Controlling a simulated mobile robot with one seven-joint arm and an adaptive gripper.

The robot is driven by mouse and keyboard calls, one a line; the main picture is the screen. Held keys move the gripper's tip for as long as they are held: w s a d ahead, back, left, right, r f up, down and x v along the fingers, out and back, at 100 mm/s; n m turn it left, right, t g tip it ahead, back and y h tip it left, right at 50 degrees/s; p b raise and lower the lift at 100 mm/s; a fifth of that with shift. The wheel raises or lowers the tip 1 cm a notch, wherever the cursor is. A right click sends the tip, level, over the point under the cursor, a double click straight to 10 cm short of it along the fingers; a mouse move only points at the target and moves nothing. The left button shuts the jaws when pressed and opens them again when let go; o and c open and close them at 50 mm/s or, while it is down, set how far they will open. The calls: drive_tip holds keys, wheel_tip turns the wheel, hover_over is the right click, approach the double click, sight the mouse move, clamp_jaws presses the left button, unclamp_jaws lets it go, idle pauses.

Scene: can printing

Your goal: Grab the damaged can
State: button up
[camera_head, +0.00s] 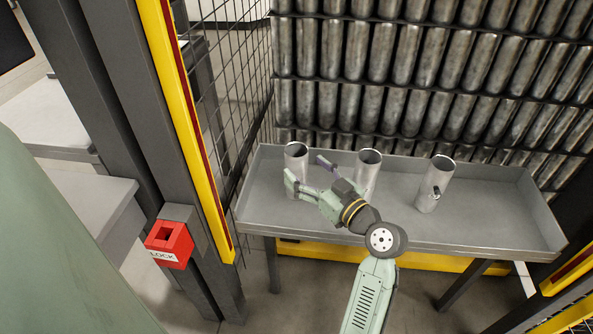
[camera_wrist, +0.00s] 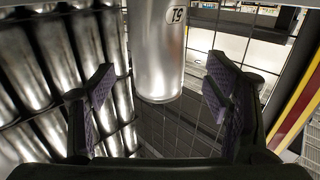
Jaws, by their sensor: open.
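Three silver cans stand upright on a grey metal tray table (camera_head: 480,220): a left can (camera_head: 296,158), a middle can (camera_head: 369,168) and a right can (camera_head: 433,192).
Racks of stacked metal cylinders (camera_head: 345,50) stand behind the table. A wire mesh fence (camera_head: 235,75) and a yellow post (camera_head: 185,110) are at the left, with a red lock box (camera_head: 170,244). The table has raised edges; its right end is clear.

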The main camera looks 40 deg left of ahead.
drive_tip(key=p+x, duration=0.1)
drive_tip(key=x, duration=0.3)
drive_tip(key=shift+w+a+f, duration=0.1)
drive_tip(key=shift+a+f, duration=0.05)
drive_tip(key=shift+a, duration=0.2)
drive_tip(key=c, duration=0.9)
drive_tip(key=shift+o, duration=0.2)
